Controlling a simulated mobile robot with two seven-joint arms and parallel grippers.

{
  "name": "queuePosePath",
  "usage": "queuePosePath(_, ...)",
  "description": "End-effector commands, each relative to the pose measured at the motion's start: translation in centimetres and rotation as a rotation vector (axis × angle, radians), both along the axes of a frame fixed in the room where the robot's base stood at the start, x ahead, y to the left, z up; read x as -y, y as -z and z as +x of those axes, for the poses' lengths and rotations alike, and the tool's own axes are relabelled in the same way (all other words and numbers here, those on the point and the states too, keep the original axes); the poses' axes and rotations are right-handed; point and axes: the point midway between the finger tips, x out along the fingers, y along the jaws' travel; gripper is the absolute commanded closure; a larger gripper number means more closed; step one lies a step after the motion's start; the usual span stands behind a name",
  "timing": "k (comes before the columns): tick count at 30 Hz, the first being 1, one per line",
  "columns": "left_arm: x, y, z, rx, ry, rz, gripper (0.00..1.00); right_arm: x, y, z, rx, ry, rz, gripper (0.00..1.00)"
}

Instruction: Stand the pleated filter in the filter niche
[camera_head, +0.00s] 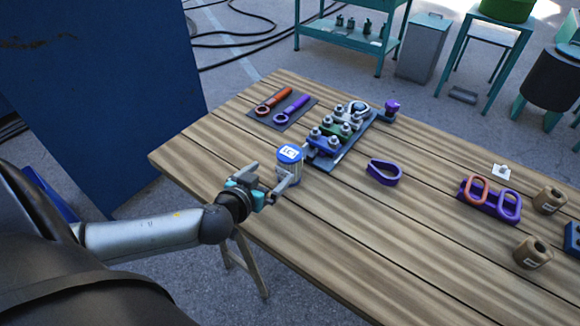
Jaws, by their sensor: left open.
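A short upright cylinder with a blue cap and white label, which looks like the pleated filter (289,166), stands on the wooden table near its left edge. My left gripper (272,174) is open at the near side of this cylinder. One finger is left of it and the other overlaps its lower front. I cannot tell whether the fingers touch it. The gripper hides part of its base. I cannot make out a filter niche for certain in this view. My right gripper is not in view.
A rack of bolt-like parts (339,132) stands just behind the cylinder. A dark mat (284,113) holds an orange and a purple tool. A purple ring (384,172), a purple holder with rings (489,205) and tan blocks (534,252) lie rightward. The table's front middle is clear.

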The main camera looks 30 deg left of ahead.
Motion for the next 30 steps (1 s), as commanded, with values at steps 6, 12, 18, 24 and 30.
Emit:
queuePosePath(6, -0.3, 1.0, 2.5, 0.001, 0.000, 0.000, 0.00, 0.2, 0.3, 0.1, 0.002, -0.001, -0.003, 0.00)
queuePosePath(12, -0.5, 1.9, 4.6, 0.001, 0.001, -0.001, 0.00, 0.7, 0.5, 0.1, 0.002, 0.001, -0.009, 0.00)
queuePosePath(18, -0.7, 2.4, 5.9, 0.000, 0.000, -0.002, 0.00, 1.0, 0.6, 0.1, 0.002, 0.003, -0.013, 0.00)
queuePosePath(24, -0.8, 2.6, 6.5, 0.000, 0.001, -0.002, 0.00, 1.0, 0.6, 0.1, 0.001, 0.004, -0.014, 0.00)
queuePosePath(30, -1.1, 3.1, 8.5, 0.002, 0.000, 0.000, 0.00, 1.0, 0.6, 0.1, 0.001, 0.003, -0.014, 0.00)
